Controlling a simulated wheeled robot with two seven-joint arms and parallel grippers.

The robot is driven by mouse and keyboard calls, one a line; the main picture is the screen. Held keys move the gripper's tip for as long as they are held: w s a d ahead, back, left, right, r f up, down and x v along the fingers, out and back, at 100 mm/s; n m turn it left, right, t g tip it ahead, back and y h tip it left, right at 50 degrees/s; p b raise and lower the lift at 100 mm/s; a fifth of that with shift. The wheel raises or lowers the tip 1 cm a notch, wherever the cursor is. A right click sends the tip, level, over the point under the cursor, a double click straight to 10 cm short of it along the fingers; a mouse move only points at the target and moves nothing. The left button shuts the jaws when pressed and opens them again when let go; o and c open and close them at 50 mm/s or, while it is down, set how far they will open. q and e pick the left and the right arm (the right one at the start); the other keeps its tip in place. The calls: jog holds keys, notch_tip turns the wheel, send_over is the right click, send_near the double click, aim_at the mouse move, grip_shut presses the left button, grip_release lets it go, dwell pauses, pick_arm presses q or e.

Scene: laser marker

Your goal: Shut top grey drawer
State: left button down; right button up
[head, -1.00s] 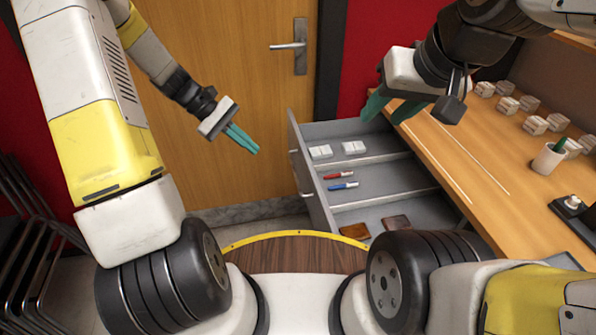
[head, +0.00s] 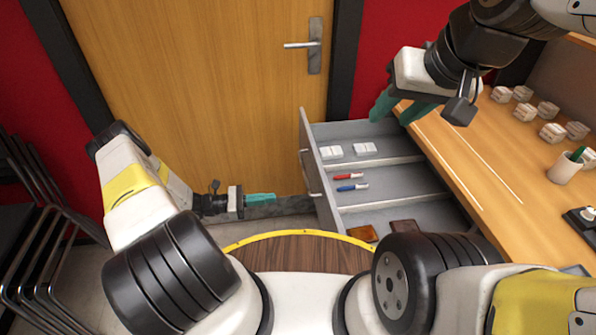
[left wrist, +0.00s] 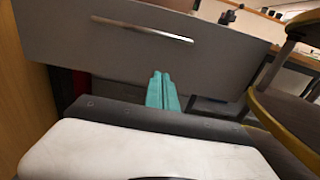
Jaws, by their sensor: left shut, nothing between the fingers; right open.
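The top grey drawer (head: 327,187) stands pulled out from the desk in the head view. It holds white blocks, a red marker, a blue marker and brown flat items. Its front panel with a silver bar handle also shows in the left wrist view (left wrist: 215,62). My left gripper (head: 272,199) is shut and empty, to the left of the drawer front and apart from it in the head view; its green fingers point at the panel, below the handle, in the left wrist view (left wrist: 162,80). My right gripper (head: 398,108) is open above the drawer's far end and the desk edge.
The wooden desk (head: 480,185) is on the right, with several white blocks, a white cup (head: 565,167) and a black device on it. A wooden door (head: 215,80) is behind. Stacked chairs (head: 35,235) stand at the left. Floor is open left of the drawer.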

aim_at(317, 192)
pick_arm(q)
jog(key=w+d, duration=0.1)
jog(key=d, duration=0.8)
jog(key=w+d, duration=0.1)
jog(key=d, duration=0.3)
jog(key=shift+w+d, duration=0.25)
jog(key=shift+w, duration=0.05)
